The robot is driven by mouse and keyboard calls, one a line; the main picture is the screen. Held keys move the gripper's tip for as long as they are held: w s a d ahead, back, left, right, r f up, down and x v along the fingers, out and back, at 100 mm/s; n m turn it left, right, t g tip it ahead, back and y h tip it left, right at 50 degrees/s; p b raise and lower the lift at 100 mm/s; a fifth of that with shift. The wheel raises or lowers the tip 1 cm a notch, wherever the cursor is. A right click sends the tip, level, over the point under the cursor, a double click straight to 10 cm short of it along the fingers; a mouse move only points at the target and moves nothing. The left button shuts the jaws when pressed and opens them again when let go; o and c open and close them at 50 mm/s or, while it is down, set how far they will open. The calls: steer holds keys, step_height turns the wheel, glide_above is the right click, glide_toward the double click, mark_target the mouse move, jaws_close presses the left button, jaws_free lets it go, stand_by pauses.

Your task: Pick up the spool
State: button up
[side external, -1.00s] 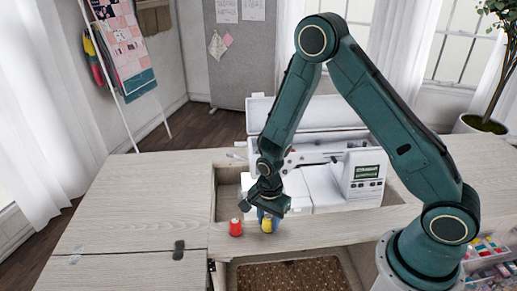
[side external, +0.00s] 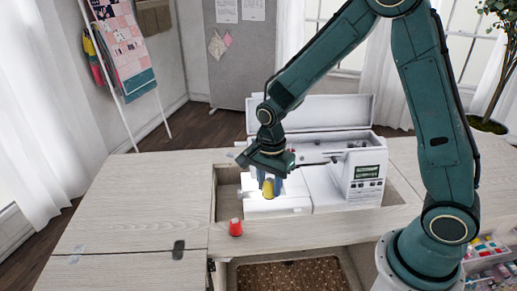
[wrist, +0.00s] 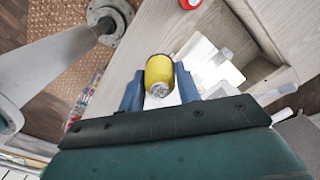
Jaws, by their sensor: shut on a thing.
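A yellow spool (side external: 268,188) is held between the blue fingers of my gripper (side external: 267,186), raised above the cabinet top in front of the sewing machine. In the wrist view the yellow spool (wrist: 160,75) sits between the two fingertips of my gripper (wrist: 159,88), with its pale end toward the camera. A red spool (side external: 235,227) stands upright on the cabinet's front strip, apart from my gripper. It also shows at the top edge of the wrist view (wrist: 190,3), partly cut off.
A white sewing machine (side external: 358,175) stands in the cabinet's recess, close behind the held spool. The wooden cabinet top (side external: 140,205) is mostly bare on the left. Trays of coloured supplies (side external: 488,248) are at the lower right.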

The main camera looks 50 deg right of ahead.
step_height(320, 180, up, 6)
steer(key=shift+r, duration=0.2)
stand_by(0.7)
steer(key=w+d+f, duration=0.2)
steer(key=d, duration=1.4)
steer(key=shift+w+d+f, duration=0.15)
steer(key=shift+d+f, duration=0.1)
steer(key=shift+f, duration=0.05)
steer(key=shift+w+d, duration=0.1)
steer(key=shift+w+d+f, duration=0.15)
steer(key=shift+w+d, duration=1.05)
steer(key=shift+w+d+f, duration=0.1)
steer(key=shift+w+d, duration=1.05)
steer(key=shift+f, duration=1.25)
stand_by(0.4)
